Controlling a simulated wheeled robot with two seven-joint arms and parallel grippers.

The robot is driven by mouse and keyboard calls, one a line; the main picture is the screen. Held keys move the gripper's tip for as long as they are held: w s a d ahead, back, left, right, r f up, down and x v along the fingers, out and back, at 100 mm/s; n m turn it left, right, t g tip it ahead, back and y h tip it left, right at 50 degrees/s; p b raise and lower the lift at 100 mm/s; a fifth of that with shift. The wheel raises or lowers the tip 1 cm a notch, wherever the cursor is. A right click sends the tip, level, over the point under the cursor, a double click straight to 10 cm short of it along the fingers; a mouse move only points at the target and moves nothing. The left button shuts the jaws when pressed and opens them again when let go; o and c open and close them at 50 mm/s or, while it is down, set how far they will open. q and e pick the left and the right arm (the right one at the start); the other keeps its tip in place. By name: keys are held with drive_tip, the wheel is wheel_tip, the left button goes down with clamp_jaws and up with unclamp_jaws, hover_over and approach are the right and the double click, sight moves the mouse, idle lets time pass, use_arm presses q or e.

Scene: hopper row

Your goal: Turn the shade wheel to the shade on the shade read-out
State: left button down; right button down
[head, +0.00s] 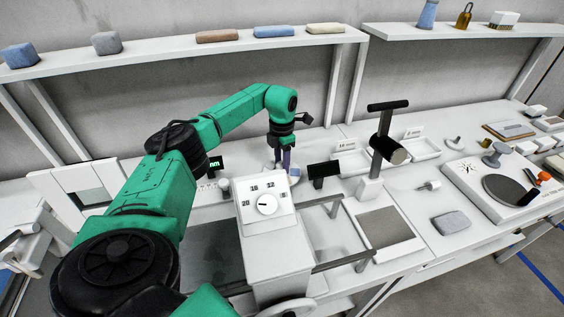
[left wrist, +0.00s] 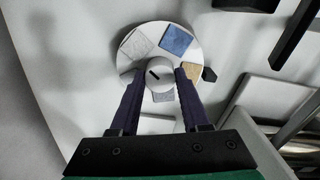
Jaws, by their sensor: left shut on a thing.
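The shade wheel (left wrist: 190,62), a white disc, carries a pale grey, a blue and a tan swatch, plus a greyish one partly hidden below its central knob (left wrist: 160,74). The knob has a dark slot mark. My left gripper (left wrist: 159,80) is shut on this knob, one finger on each side. A dark pointer (left wrist: 209,75) sits at the wheel's right edge, beside the tan swatch. In the head view my left gripper (head: 286,160) reaches down onto the wheel and hides much of it. A dark panel (head: 323,170) stands right of the wheel; I read no text on it. My right gripper is out of view.
A small display with green characters (head: 215,163) is partly covered by my left arm. A white hopper box with a numbered dial (head: 266,204) stands in front of the wheel. A black-handled post (head: 388,130) rises to the right. Shelves with coloured blocks run behind.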

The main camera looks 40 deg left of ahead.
use_arm(q)
drive_tip(key=shift+w+r, duration=0.1)
drive_tip(key=shift+r, duration=0.05)
drive_tip(key=shift+c, duration=1.9)
unclamp_jaws()
wheel_tip(320, 180, up, 14)
drive_tip(key=b, duration=0.2)
drive_tip(key=shift+r, duration=0.25)
